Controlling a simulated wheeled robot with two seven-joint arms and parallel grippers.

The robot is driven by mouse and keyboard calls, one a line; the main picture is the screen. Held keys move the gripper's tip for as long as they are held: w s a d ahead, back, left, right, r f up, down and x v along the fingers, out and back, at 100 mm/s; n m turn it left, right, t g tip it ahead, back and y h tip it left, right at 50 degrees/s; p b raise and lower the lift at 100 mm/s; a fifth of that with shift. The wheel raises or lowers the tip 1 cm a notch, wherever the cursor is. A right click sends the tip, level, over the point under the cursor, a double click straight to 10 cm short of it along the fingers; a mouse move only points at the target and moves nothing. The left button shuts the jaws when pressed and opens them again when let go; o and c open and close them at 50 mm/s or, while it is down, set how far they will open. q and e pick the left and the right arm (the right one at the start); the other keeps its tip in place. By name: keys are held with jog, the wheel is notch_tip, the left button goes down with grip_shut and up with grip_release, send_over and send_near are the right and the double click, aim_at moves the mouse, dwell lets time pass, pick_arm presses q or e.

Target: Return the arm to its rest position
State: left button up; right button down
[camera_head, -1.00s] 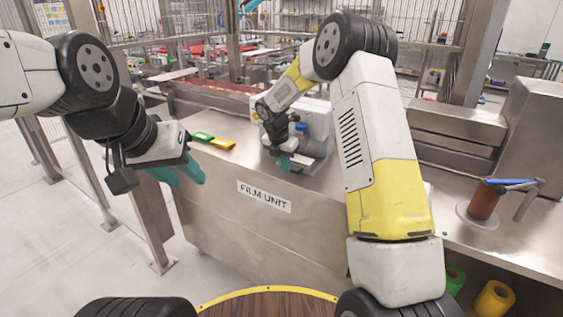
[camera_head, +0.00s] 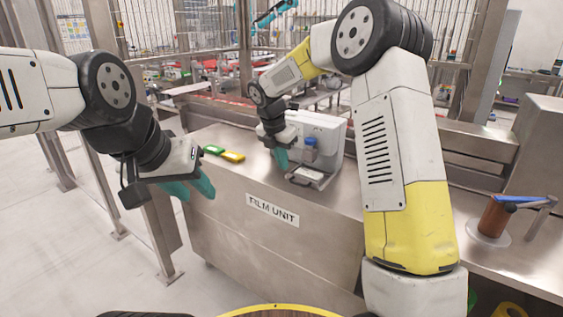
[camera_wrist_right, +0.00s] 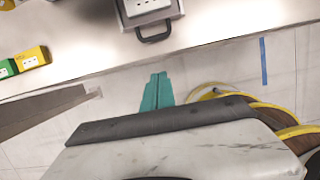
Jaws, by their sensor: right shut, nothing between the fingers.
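My right gripper (camera_head: 281,158) has teal fingers and is shut and empty. It hangs over the steel counter, left of the white machine with a blue cap (camera_head: 318,135). In the right wrist view its two fingers (camera_wrist_right: 157,92) lie together, pointing toward the machine's grey front part with a black handle (camera_wrist_right: 153,30). My right arm runs from the lower right up and over the counter. My left gripper (camera_head: 190,188) has two teal fingers set apart with nothing between them. It is in front of the counter's left end.
The steel counter (camera_head: 225,195) bears a "FILM UNIT" label. A green block (camera_head: 213,150) and a yellow block (camera_head: 232,156) lie on it at left. A brown roll (camera_head: 493,217) with a blue-handled part stands at right. A metal fence post stands near my left gripper.

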jog(key=s+d+r+m+t+y, duration=0.1)
jog(key=s+d+r+m, duration=0.3)
jog(key=s+r+m, duration=0.3)
jog(key=s+d+r+m+y, duration=0.1)
jog(key=s+d+r+m, duration=0.45)
jog(key=s, duration=0.35)
jog(key=s+d+m+t+y, duration=0.2)
jog(key=s+m, duration=1.3)
jog(key=s, duration=0.1)
jog(key=shift+s+f+t, duration=0.25)
jog(key=shift+f+t, duration=0.05)
jog(key=shift+f, duration=0.05)
jog(key=shift+r+m, duration=0.1)
jog(key=shift+m, duration=0.15)
